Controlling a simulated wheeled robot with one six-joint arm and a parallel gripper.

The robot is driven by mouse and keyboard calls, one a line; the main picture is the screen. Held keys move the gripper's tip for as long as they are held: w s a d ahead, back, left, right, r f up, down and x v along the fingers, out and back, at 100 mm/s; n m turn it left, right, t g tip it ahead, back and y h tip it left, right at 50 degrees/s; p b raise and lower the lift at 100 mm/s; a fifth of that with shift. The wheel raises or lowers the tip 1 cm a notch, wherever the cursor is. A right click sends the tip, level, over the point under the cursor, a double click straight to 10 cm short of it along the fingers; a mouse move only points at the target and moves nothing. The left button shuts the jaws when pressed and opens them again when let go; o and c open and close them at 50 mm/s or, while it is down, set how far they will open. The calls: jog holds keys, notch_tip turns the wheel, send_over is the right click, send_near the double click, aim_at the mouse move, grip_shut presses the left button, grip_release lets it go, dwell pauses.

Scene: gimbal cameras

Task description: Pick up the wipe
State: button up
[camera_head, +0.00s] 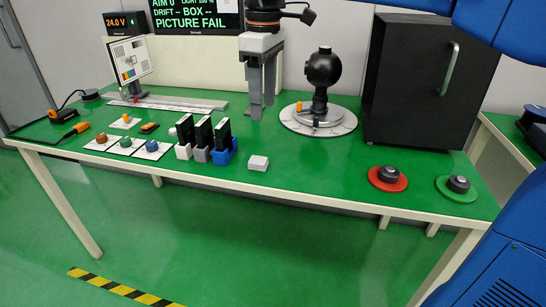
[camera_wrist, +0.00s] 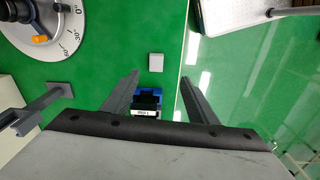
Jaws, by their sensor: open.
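The wipe looks to be the small white-grey block (camera_head: 258,162) lying flat on the green table, near its front edge and right of the blue holder. It also shows in the wrist view (camera_wrist: 156,62), beyond the blue holder and roughly in line with the gap between my fingers. My gripper (camera_head: 262,108) is open and empty, pointing down above the table behind the block. In the wrist view, its two fingers (camera_wrist: 160,78) stand apart with nothing between them touching either one.
White, grey and blue holders with black slabs stand left of the block; the blue one (camera_head: 223,155) is closest.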

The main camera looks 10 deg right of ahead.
aim_at(258, 160)
jog(key=shift+n, duration=0.5)
jog(key=f, duration=0.5)
jog(key=w+a+f, duration=0.1)
jog(key=f, duration=0.5)
jog(key=w+f, duration=0.1)
jog(key=f, duration=0.4)
jog(key=shift+w+a+f, duration=0.1)
jog(key=shift+a+f, duration=0.1)
jog(key=shift+a, duration=0.1)
jog(key=shift+c, duration=0.3)
jog(key=c, duration=1.1)
